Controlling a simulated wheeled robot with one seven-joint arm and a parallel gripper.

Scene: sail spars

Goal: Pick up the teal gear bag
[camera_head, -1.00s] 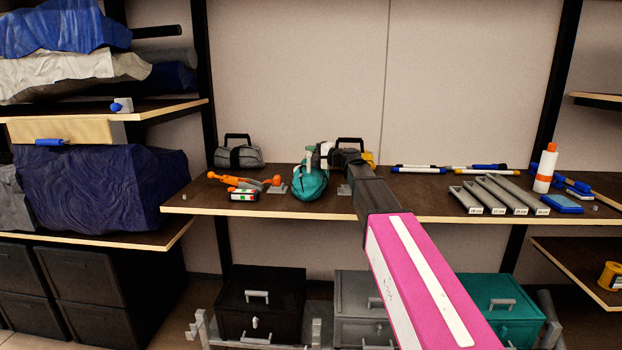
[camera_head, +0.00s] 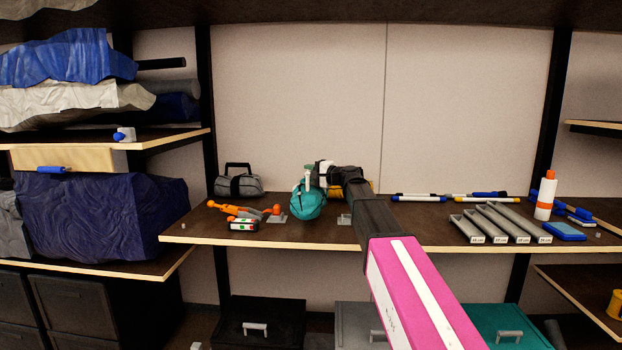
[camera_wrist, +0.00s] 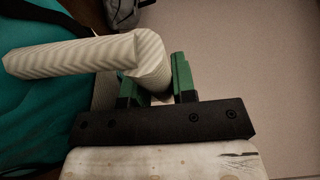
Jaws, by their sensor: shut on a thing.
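The teal gear bag (camera_head: 307,204) hangs at the shelf's middle in the head view, its underside seeming slightly clear of the shelf top. My gripper (camera_head: 308,178) is at the bag's top, reaching in from the right. In the wrist view, the green fingers of my gripper (camera_wrist: 157,85) are shut on a pale ridged handle. The teal fabric of the bag (camera_wrist: 35,100) fills the left side there. Part of the handle is hidden behind the fingers and the dark gripper bar.
A grey bag (camera_head: 238,186) stands left on the shelf (camera_head: 400,236). Orange tools (camera_head: 236,210) and a small box (camera_head: 243,225) lie nearby. Trays (camera_head: 497,222) and a white bottle (camera_head: 545,196) are at right.

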